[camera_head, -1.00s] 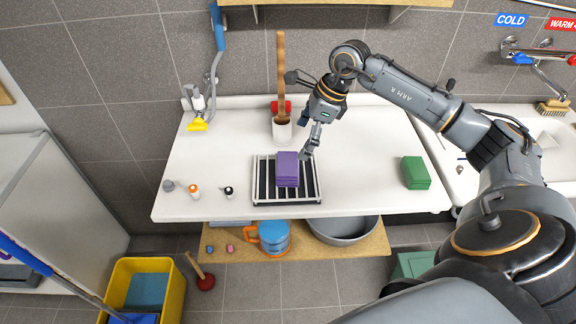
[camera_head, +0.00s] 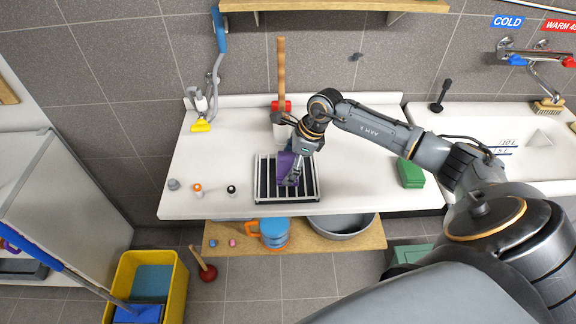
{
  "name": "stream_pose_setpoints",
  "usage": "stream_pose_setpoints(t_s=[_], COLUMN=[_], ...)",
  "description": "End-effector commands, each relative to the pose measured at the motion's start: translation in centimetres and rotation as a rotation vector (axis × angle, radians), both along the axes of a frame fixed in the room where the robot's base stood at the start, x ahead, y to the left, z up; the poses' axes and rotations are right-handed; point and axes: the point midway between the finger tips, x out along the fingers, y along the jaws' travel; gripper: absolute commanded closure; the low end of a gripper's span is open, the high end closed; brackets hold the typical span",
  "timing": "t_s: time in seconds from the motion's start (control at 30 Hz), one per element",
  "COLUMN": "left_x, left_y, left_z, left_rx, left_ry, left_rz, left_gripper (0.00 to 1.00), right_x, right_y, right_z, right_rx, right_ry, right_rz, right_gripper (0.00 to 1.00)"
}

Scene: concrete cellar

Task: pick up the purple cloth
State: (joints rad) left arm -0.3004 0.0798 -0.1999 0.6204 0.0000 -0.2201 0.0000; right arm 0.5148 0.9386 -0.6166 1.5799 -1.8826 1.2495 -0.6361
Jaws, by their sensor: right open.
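The purple cloth (camera_head: 285,162) is a folded pad lying on the dark drying rack (camera_head: 309,194) with light bars, on the white counter. My right gripper (camera_head: 291,182) is at the cloth's right side and covers part of it. It is open, its fingers pointing down toward the rack. I cannot tell whether a finger touches the cloth. My left gripper is not in the picture.
The counter's left part is mostly clear.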

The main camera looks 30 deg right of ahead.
Motion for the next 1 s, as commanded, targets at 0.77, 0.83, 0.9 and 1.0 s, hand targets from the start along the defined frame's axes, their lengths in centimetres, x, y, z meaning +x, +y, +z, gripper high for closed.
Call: stream_pose_setpoints(t_s=[0.77, 0.83, 0.9, 1.0], left_x=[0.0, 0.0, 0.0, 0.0], left_y=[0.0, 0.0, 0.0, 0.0], left_z=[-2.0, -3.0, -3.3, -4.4], left_rx=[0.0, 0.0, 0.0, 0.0], left_ry=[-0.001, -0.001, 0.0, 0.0], left_rz=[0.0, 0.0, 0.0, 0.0], left_gripper=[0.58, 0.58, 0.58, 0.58], right_x=[0.1, 0.0, -1.3, -3.0], right_y=[-0.1, 0.0, 0.7, 1.8], right_z=[1.8, 3.1, 4.6, 6.9], right_rx=[-0.002, -0.002, -0.003, -0.004], right_ry=[-0.006, -0.008, -0.006, -0.007], right_rz=[0.001, 0.002, 0.005, 0.005], right_gripper=[0.33, 0.33, 0.33, 0.33])
